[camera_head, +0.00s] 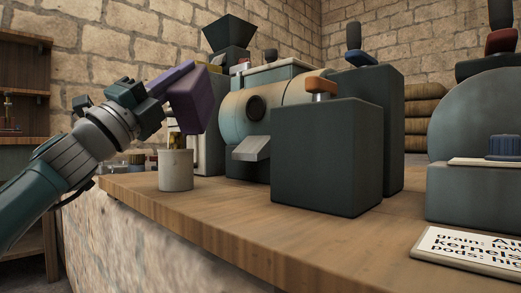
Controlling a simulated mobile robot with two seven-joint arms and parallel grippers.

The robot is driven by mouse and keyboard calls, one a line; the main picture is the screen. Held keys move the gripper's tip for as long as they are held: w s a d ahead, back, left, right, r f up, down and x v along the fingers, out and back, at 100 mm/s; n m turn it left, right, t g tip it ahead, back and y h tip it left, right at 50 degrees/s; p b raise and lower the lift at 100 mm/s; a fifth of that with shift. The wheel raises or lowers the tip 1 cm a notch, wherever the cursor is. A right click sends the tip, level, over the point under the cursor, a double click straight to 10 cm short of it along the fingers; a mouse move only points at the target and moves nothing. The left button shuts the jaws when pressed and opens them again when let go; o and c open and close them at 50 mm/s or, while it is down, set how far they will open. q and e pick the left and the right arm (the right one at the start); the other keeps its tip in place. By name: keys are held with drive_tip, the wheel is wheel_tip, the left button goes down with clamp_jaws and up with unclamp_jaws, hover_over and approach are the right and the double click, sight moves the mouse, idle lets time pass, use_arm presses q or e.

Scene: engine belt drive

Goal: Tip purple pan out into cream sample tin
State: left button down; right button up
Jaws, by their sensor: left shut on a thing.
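The purple pan (192,98) is held up and steeply tilted in my left gripper (158,88), which is shut on it. The pan hangs above and slightly right of the cream sample tin (176,170). The tin stands upright on the wooden counter near its left end. Some yellowish stuff (177,142) shows between the pan and the tin's mouth, and I cannot tell whether it is falling or heaped. The inside of the pan and the inside of the tin are hidden. My right gripper is not in view.
A label card (470,252) lies at the front right. The wooden counter's (240,215) front strip is clear.

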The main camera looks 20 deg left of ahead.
use_arm(q)
drive_tip(key=shift+w+d+r+m+g+h, duration=0.1)
drive_tip(key=shift+d+m+g+h, duration=0.2)
drive_tip(key=shift+m+g+h, duration=0.4)
drive_tip(key=w+d+f+m+g+p, duration=0.2)
drive_tip(key=d+f+m+g+p, duration=0.3)
drive_tip(key=d+m+g+p, duration=0.9)
wheel_tip(320, 180, up, 12)
drive_tip(key=w+d+t+y+p, duration=0.1)
drive_tip(key=t+y+p, duration=0.1)
drive_tip(key=p, duration=2.7)
drive_tip(key=shift+w+d+f+y+p, duration=0.15)
drive_tip(key=shift+w+f+y+p, duration=0.1)
drive_tip(key=shift+w+y+p, duration=0.05)
